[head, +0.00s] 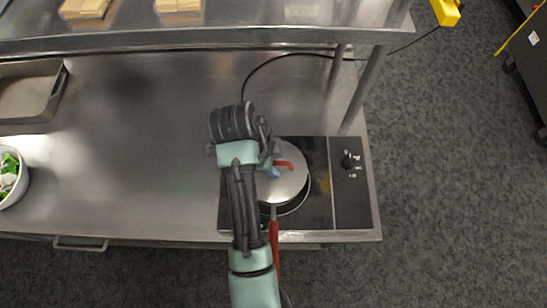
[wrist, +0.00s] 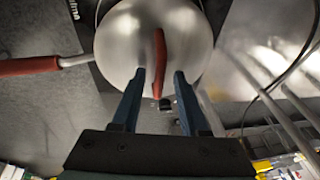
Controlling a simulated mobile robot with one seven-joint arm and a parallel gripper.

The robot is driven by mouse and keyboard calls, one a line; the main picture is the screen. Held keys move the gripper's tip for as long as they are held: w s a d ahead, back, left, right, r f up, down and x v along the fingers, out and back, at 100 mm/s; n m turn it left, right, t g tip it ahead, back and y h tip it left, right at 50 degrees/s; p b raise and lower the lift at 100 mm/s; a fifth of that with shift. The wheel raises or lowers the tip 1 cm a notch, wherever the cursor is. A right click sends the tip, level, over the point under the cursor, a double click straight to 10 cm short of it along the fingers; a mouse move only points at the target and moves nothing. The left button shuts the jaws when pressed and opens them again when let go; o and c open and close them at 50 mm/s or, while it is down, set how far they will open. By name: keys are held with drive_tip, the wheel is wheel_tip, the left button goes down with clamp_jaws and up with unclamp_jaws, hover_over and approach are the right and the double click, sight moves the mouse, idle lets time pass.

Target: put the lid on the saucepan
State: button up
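The lid (head: 290,187) is a round silver disc with a red handle (head: 284,165). It lies over the saucepan, whose long red handle (head: 274,240) points toward the front edge. A dark crescent shows along the lid's lower right side; I cannot tell whether the lid is fully seated. In the wrist view the lid (wrist: 118,40) fills the top middle, and the saucepan's red handle (wrist: 30,66) sticks out left. My gripper (wrist: 160,73) has its two blue fingers apart, with the lid's red handle between them, closer to the left finger. In the head view my gripper (head: 272,171) is over the lid, partly hidden by my arm.
The saucepan stands on a black cooktop (head: 318,205) with a knob (head: 348,162) at the counter's right end. A metal shelf (head: 200,40) and its posts (head: 368,85) stand behind. A tray (head: 30,95) and a white bowl (head: 14,190) are far left. The middle counter is clear.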

drive_tip(key=shift+r, duration=0.35)
drive_tip(key=p+v, duration=0.7)
drive_tip(key=v, duration=0.5)
drive_tip(key=shift+r, duration=0.3)
drive_tip(key=shift+w, duration=0.1)
